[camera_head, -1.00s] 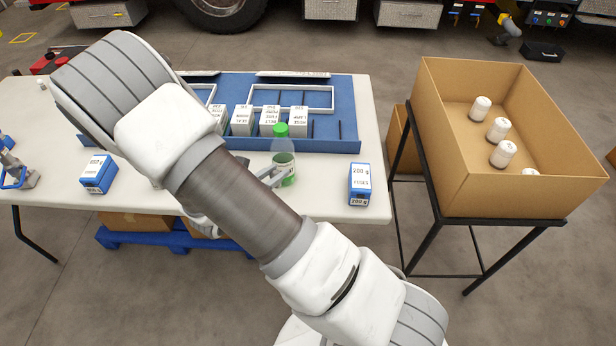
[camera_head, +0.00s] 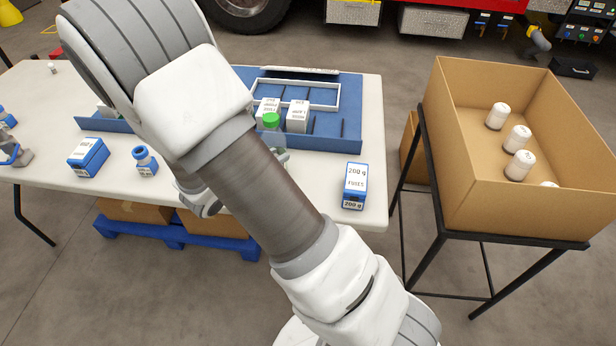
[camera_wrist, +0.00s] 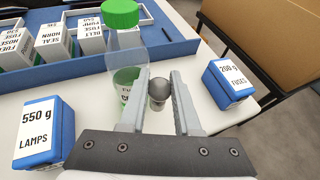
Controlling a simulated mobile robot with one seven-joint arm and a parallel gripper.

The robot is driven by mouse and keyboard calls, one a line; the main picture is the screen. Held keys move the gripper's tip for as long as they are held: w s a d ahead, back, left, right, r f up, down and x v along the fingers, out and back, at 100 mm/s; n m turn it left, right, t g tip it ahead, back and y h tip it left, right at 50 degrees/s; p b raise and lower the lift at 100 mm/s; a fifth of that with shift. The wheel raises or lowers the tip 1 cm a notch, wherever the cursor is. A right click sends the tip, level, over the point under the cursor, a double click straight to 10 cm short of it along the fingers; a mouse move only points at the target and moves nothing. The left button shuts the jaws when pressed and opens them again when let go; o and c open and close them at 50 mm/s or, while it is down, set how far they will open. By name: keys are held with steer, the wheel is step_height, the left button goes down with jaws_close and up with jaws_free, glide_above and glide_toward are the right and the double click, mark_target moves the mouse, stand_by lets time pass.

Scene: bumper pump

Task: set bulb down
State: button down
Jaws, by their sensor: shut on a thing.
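The bulb (camera_wrist: 158,89) shows in the wrist view as a small dark grey ball with a lower part beneath it. My gripper (camera_wrist: 160,82) is shut on it, with one finger on each side. The bulb is close to the clear bottle with a green cap (camera_wrist: 124,55), which stands just beyond the left finger. Whether the bulb touches the table top is hard to tell. In the head view my arm hides the bulb and most of my gripper; the green-capped bottle (camera_head: 271,122) shows just right of the arm.
A blue block marked 200 g fuses (camera_wrist: 229,83) stands to the right, and one marked 550 g lamps (camera_wrist: 42,133) to the left. A blue tray (camera_head: 335,143) with white boxes lies behind. A cardboard box (camera_head: 490,205) with white bottles stands right of the table.

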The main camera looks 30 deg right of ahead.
steer(key=w+d+f, duration=0.1)
steer(key=d+f, duration=0.1)
steer(key=d, duration=0.1)
steer(key=d+f+b, duration=0.1)
steer(key=d+f, duration=0.1)
steer(key=d, duration=0.1)
steer(key=w+d+f+b, duration=0.1)
steer(key=d+f, duration=0.1)
steer(key=d, duration=0.2)
steer(key=shift+w+f, duration=0.1)
steer(key=shift+w, duration=0.2)
steer(key=shift+f+b, duration=0.4)
steer(key=shift+f, duration=1.55)
steer(key=shift+f, duration=0.15)
steer(key=c, duration=0.6)
jaws_free()
